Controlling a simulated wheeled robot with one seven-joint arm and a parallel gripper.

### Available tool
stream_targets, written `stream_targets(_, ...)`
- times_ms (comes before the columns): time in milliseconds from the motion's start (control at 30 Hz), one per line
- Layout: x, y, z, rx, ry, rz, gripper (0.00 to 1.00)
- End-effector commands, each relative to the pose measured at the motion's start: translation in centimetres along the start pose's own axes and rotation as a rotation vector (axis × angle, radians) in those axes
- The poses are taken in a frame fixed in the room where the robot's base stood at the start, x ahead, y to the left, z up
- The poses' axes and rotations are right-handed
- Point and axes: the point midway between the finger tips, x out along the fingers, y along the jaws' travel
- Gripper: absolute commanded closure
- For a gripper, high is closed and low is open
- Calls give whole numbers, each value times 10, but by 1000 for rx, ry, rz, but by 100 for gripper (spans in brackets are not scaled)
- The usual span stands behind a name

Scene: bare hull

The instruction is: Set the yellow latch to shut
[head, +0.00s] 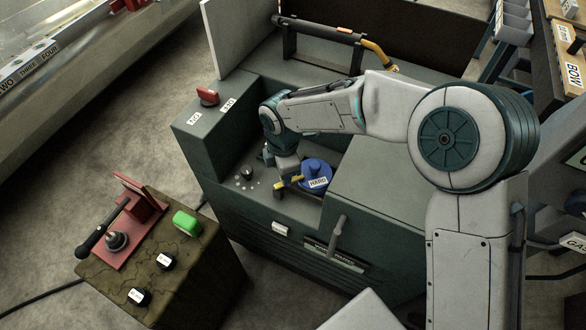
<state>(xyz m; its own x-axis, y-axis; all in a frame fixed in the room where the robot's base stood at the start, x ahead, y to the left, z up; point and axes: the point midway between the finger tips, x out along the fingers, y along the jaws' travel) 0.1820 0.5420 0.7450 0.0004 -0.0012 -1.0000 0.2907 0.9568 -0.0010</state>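My gripper (288,174) points down into the recess of the dark green cabinet, just left of a round blue knob labelled "HARD" (316,170). Small yellow parts (280,186) show at the gripper's tip. I cannot tell whether they are the yellow latch or part of the gripper, nor whether anything is touched. The fingers are too small and hidden to show if they are open or shut. Another yellow-orange handle (380,56) is at the right end of a dark bar at the cabinet's back. No latch setting can be read.
A red knob (207,96) sits on the cabinet's left ledge. A small black knob (247,172) is left of my gripper. A grey lever (338,233) stands at the front. A block (190,270) with a red clamp and green button stands at lower left. Floor is clear between.

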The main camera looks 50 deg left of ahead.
Motion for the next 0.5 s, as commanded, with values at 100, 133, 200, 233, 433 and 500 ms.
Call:
stream_targets(100,0,0,-1,-5,1,1,100)
stream_targets(133,0,0,-1,-5,1,1,100)
stream_targets(200,0,0,0,-4,1,1,100)
stream_targets(233,0,0,0,-4,1,2,100)
stream_targets(433,0,0,1,-1,1,2,55)
stream_targets(500,0,0,1,0,1,2,55)
